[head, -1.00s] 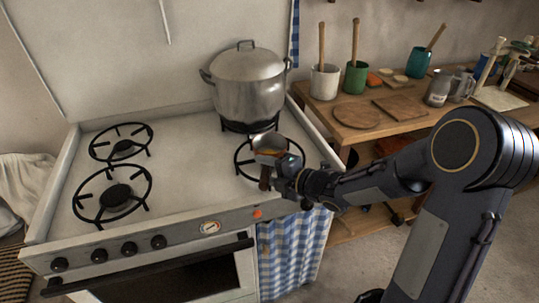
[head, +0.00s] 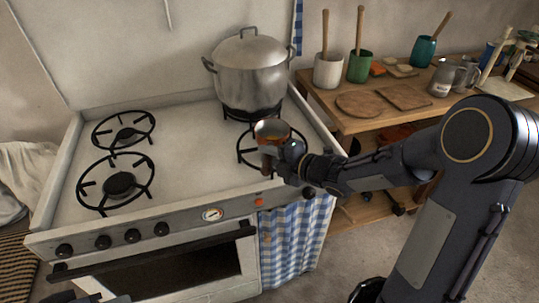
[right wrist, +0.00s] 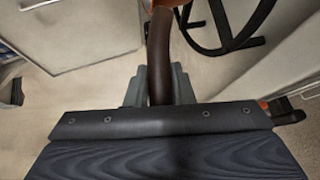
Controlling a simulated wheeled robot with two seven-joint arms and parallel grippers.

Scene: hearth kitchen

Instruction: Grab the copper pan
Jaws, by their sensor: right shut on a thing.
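The copper pan (head: 272,126) is small, with a shiny coppery inside and a dark brown handle. It is over the front right burner of the stove, below the big pot in the picture. My right gripper (head: 278,163) is shut on the handle. In the right wrist view, the brown handle (right wrist: 160,60) stands up between the grey fingers (right wrist: 160,88), and a bit of the orange pan shows at the top edge. I cannot tell whether the pan touches the burner. My left gripper is not clearly in view.
A large lidded steel pot (head: 250,75) stands on the back right burner (head: 240,112). The left burners (head: 120,185) are empty. A wooden side table (head: 352,122) right of the stove holds boards, mugs and utensil pots. A checked blue cloth (head: 292,245) hangs beside the oven.

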